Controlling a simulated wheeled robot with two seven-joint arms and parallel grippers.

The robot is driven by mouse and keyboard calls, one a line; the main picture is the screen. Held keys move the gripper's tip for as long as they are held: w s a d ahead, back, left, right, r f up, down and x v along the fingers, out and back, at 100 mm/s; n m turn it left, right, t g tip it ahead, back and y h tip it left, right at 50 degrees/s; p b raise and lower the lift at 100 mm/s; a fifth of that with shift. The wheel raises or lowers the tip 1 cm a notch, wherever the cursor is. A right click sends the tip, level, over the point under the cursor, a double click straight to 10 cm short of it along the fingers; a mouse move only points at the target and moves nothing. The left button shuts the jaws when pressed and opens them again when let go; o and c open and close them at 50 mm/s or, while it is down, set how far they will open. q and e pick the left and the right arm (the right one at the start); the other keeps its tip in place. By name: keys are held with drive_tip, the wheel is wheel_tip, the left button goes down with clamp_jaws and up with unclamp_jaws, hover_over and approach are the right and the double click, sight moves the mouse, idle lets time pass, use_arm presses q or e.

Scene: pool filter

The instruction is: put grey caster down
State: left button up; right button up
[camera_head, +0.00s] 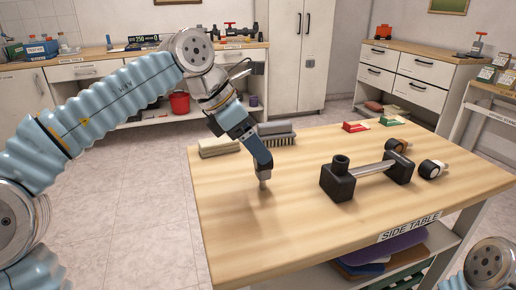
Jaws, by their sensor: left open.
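My left gripper (263,178) points down over the left-middle of the wooden side table (300,230), its tips close to the tabletop. The jaws are seen edge-on and look small. I see no caster clearly between them; a small grey tip at their end is too small to tell apart from the fingers. Two caster-like pieces with dark wheels lie at the table's right: one (398,146) with a tan part, and one (431,169) with a pale part. I cannot tell whether either is the grey caster. My right gripper is out of view.
A black two-block piece with a metal bar (375,170) lies right of the gripper. A cream brush (219,147) and a grey brush (276,138) lie behind it. Red (355,127) and green (391,121) items sit at the back. The table's front left is clear.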

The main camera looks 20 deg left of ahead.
use_arm(q)
drive_tip(key=p+v, duration=0.1)
drive_tip(key=v, duration=0.9)
